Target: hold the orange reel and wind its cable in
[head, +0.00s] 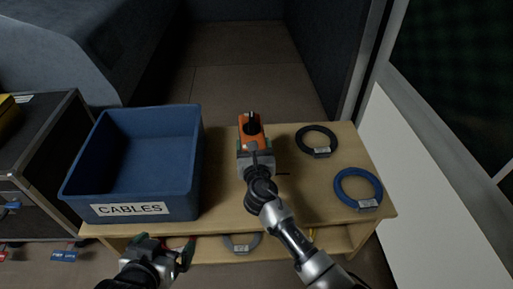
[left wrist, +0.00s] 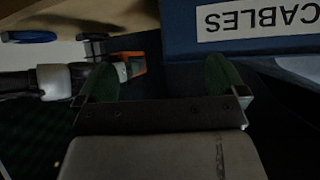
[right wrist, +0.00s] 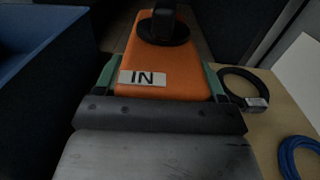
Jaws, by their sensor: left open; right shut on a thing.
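The orange reel (head: 250,126) is at the middle of the wooden table, with a dark round part on top. In the right wrist view the reel (right wrist: 165,68) carries a white label reading IN and a black knob. My right gripper (head: 253,148) is shut on the reel, one green finger on each side of its orange body. My left gripper (head: 163,248) is open and empty, in front of the table's near edge and below the blue crate. Its two green fingers (left wrist: 163,80) stand apart in the left wrist view. No cable from the reel can be made out.
A blue crate (head: 130,213) labelled CABLES stands on the left of the table (head: 222,200). A black cable coil (head: 316,131) and a blue one (head: 343,190) lie at the right. A grey coil (head: 241,248) lies on the shelf below. A black case (head: 40,200) stands at the left.

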